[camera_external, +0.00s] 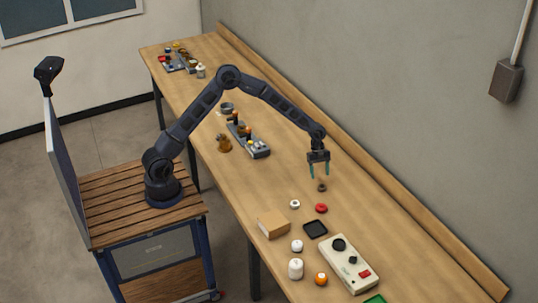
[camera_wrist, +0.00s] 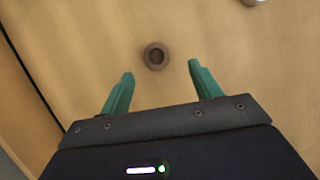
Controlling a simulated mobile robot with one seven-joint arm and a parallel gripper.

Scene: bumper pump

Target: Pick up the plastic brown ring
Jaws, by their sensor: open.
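The brown ring (camera_external: 321,188) lies flat on the wooden bench, below my gripper. In the wrist view the brown ring (camera_wrist: 156,56) shows a dark centre and lies between the lines of the two fingers, a little beyond their tips. My gripper (camera_external: 319,172) points down above the ring with its green fingers spread. In the wrist view my gripper (camera_wrist: 161,70) is open with nothing between the fingers. A gap of air seems to separate the fingertips from the ring.
A red ring (camera_external: 321,208) and a white ring (camera_external: 295,204) lie near it. A black square tray (camera_external: 315,229), a cardboard-coloured box (camera_external: 273,225) and a control box (camera_external: 349,265) stand nearer the camera. The bench right of the ring is clear.

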